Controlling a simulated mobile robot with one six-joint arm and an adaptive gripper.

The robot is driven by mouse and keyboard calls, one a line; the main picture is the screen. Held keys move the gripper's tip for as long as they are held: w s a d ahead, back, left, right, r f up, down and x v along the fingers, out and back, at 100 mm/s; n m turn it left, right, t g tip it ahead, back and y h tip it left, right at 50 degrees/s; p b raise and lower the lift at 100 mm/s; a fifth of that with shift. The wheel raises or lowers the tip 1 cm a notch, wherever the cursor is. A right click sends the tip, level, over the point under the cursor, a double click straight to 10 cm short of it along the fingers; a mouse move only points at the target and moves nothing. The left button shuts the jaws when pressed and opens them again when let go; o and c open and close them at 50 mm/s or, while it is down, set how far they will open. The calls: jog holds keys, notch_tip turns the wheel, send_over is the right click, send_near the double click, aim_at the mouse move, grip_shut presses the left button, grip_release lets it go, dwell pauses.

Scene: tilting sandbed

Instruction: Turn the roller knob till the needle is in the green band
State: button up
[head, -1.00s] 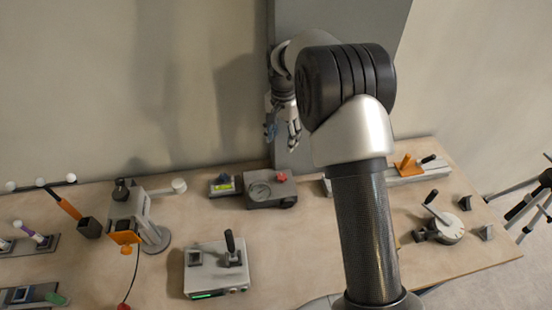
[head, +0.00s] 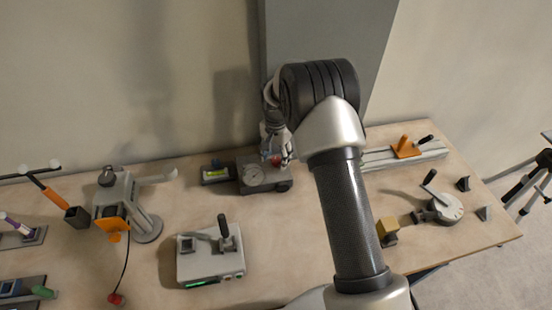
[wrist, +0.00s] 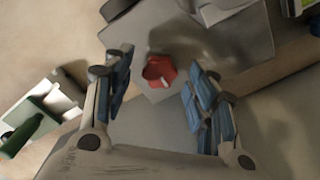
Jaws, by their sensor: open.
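A grey box (head: 278,184) with a round dial (head: 252,175) stands at the back of the table in the head view. The dial is too small to read the needle or a green band. A red knob (head: 275,159) on the box is partly hidden by my gripper (head: 284,154). In the wrist view the red knob (wrist: 160,72) shows between the two blue-padded fingers of my gripper (wrist: 161,64). The fingers are open, with a gap on each side of the knob. I cannot tell the remaining distance to it.
A small level with a yellow-green vial (head: 216,173) stands left of the box. A grey box with a black lever (head: 224,235) is in front. A clamp stand (head: 128,205) is left; an orange slider on a rail (head: 405,148) is right. Bare table lies between.

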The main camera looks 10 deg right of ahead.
jog(key=shift+f, duration=0.15)
jog(key=shift+c, duration=0.2)
jog(key=c, duration=1)
jog(key=shift+m, duration=0.4)
jog(key=m+p, duration=0.1)
jog(key=m, duration=0.1)
jog(key=shift+m, duration=0.4)
jog(key=m, duration=0.4)
jog(key=shift+p, duration=0.3)
jog(key=m, duration=0.4)
jog(key=shift+m+p, duration=0.35)
jog(key=shift+m, duration=1.55)
